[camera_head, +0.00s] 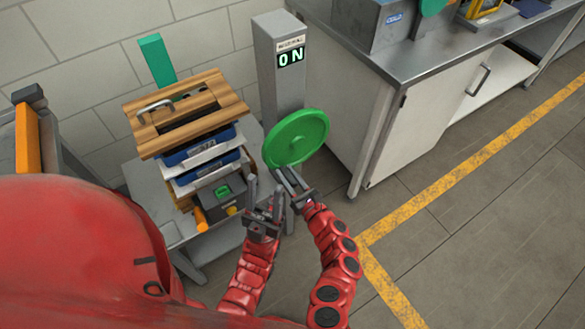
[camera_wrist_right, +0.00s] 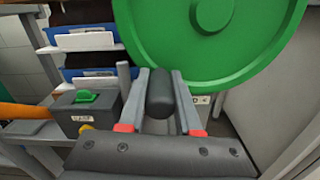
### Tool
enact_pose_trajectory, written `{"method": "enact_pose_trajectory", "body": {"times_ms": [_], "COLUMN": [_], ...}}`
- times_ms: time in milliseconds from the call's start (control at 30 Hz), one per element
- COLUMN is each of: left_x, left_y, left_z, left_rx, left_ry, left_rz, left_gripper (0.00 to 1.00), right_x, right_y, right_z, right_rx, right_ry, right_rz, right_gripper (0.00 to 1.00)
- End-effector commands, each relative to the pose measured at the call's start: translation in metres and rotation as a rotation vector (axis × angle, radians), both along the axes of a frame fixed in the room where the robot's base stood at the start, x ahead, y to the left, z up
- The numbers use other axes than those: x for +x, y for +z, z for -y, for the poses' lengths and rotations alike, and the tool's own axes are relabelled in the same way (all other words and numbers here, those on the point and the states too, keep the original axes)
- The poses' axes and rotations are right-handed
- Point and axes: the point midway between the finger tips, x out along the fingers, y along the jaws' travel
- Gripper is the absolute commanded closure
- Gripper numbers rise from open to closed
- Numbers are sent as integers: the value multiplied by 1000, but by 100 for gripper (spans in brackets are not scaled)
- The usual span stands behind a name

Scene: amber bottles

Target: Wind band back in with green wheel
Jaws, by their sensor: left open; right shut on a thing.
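The green wheel (camera_head: 297,139) is mounted on the front of a grey post (camera_head: 280,75). It fills the top of the right wrist view (camera_wrist_right: 240,50). My right gripper (camera_head: 287,176) is at the wheel's lower edge, shut on a dark rounded handle (camera_wrist_right: 160,92) that shows between its fingers in the right wrist view. My left gripper (camera_head: 265,196) is open and empty, just left of the right one and below the wheel. I cannot make out a band in either view.
A post display (camera_head: 291,57) reads "ON". Left of it, a grey stand holds stacked blue trays (camera_head: 205,165) under a wooden slatted top (camera_head: 187,112). A grey box with a green switch (camera_wrist_right: 86,97) is close by. A metal-topped cabinet (camera_head: 400,65) stands right.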

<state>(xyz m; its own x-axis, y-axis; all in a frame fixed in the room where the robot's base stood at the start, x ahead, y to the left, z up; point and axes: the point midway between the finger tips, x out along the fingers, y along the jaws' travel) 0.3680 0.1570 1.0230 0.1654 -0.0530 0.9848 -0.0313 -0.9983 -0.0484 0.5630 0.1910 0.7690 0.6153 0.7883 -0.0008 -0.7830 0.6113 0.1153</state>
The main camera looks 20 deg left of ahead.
Motion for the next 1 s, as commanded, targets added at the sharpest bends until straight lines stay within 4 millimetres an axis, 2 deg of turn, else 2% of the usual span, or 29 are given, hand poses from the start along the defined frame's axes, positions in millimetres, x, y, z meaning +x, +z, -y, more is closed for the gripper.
{"method": "enact_pose_trajectory", "body": {"times_ms": [33, 300, 867, 900, 1000], "left_x": [0, 0, 0, 0, 0], "left_y": [8, 19, 21, 21, 21], "left_z": [0, 0, 0, 0, 0], "left_rx": [0, 0, 0, 0, 0], "left_ry": [0, 0, 0, 0, 0], "left_rz": [0, 0, 0, 0, 0], "left_gripper": [50, 50, 50, 50, 50], "right_x": [-2, -8, -10, -10, -10], "right_y": [5, 10, 10, 11, 11], "right_z": [-2, -7, -8, -8, -8], "right_rx": [18, 84, 104, 104, 103], "right_ry": [1, 3, 3, 3, 3], "right_rz": [-24, -109, -134, -134, -134], "right_gripper": [100, 100, 100, 66, 48]}}
